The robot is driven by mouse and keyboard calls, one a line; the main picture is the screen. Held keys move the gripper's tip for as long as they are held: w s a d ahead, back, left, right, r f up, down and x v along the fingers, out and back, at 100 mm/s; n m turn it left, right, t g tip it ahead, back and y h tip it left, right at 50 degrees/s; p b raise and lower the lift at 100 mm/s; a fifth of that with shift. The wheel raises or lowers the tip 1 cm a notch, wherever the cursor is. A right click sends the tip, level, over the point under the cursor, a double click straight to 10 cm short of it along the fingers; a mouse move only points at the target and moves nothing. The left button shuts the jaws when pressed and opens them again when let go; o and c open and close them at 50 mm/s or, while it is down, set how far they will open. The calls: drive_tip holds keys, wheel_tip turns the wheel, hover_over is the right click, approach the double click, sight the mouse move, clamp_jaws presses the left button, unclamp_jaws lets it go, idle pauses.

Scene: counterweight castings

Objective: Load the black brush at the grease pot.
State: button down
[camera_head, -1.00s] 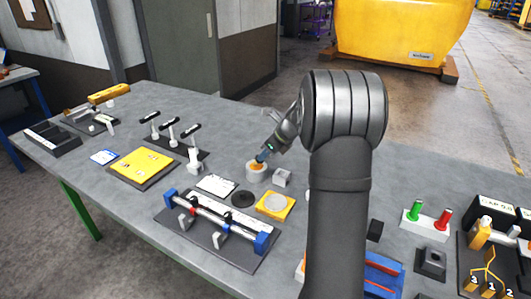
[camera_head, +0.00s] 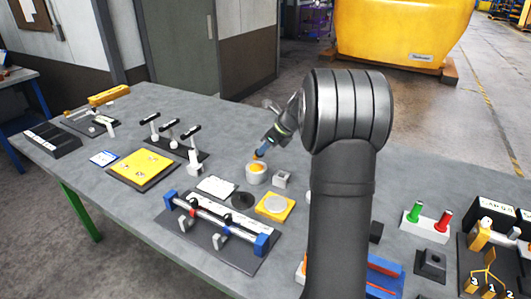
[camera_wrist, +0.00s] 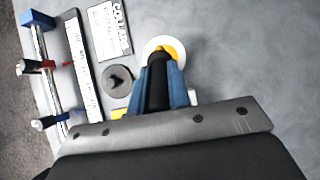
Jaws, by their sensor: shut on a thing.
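My gripper (camera_head: 266,146) points down and left, its blue fingers shut on the black brush. In the wrist view the brush (camera_wrist: 158,84) shows as a dark handle between the fingers (camera_wrist: 163,92). The brush's lower end looks orange in the head view and is just above the grease pot's mouth. The grease pot (camera_head: 256,176) is a short whitish cylinder with orange grease inside. The wrist view shows its pale rim (camera_wrist: 149,45) and orange grease, partly hidden by the brush.
A grey block (camera_head: 282,180) stands close right of the pot. A black disc (camera_head: 241,200), a yellow plate with a pale disc (camera_head: 275,205) and a white label card (camera_head: 216,187) lie nearby. A blue-ended rail fixture (camera_head: 216,222) is in front. Bare table lies behind the pot.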

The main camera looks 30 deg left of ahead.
drive_tip(key=shift+r, duration=1.95)
